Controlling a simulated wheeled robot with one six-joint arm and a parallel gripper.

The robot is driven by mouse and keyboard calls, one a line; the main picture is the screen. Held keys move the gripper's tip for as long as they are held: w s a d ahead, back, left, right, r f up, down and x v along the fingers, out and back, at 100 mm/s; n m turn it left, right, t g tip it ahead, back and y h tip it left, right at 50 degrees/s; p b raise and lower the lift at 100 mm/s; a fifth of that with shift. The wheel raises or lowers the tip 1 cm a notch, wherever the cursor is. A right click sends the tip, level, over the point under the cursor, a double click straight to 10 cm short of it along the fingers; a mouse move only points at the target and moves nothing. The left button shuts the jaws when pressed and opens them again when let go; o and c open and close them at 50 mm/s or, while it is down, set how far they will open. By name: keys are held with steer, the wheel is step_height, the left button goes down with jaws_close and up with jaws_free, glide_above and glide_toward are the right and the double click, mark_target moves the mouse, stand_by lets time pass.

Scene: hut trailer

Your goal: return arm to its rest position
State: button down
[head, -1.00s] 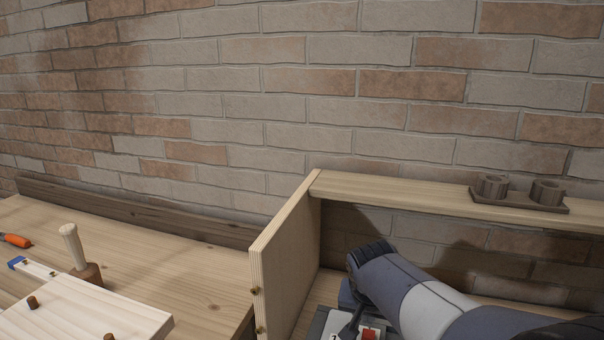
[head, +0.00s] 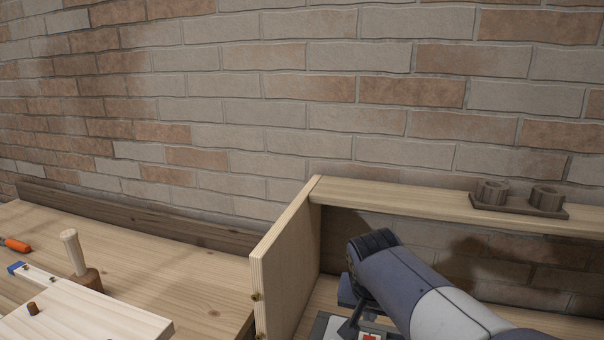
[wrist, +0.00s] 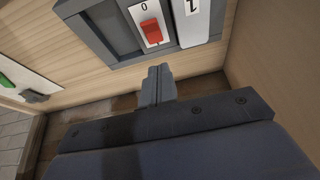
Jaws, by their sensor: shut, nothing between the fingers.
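My arm (head: 415,290), grey and white, reaches in from the lower right in the head view, inside a wooden shelf unit. In the wrist view my gripper (wrist: 158,84) has its two grey fingers together with nothing between them. Just beyond the fingertips is a grey switch box with a red rocker switch (wrist: 151,32) marked 0. Part of the same box (head: 320,328) shows at the bottom edge of the head view, partly behind my arm. I cannot tell the exact gap between fingers and box.
The shelf's upright side panel (head: 286,262) stands left of my arm. Its top board (head: 400,199) carries a brown two-cup holder (head: 518,197). To the left a workbench (head: 200,285) holds a mallet-like wooden tool (head: 74,252) and an orange handle (head: 14,244). A brick wall is behind.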

steer(key=x, duration=0.4)
steer(key=shift+w+d+f, duration=0.1)
steer(key=shift+w+f, duration=0.05)
steer(key=shift+f, duration=0.1)
steer(key=shift+w+f+p, duration=0.15)
steer(key=shift+w+p, duration=0.1)
steer(key=shift+p, duration=0.45)
steer(key=p, duration=0.2)
steer(key=shift+w+d+f+g+p, duration=0.1)
steer(key=shift+w+g+p, duration=0.05)
steer(key=shift+g+p, duration=0.25)
steer(key=shift+w+p, duration=0.1)
steer(key=shift+p, duration=0.25)
step_height(320, 180, up, 10)
step_height(320, 180, down, 11)
steer(key=shift+r, duration=0.1)
steer(key=shift+b, duration=0.95)
steer(key=b, duration=0.3)
steer(key=shift+s+r+t, duration=0.15)
steer(key=shift+s+t, duration=0.25)
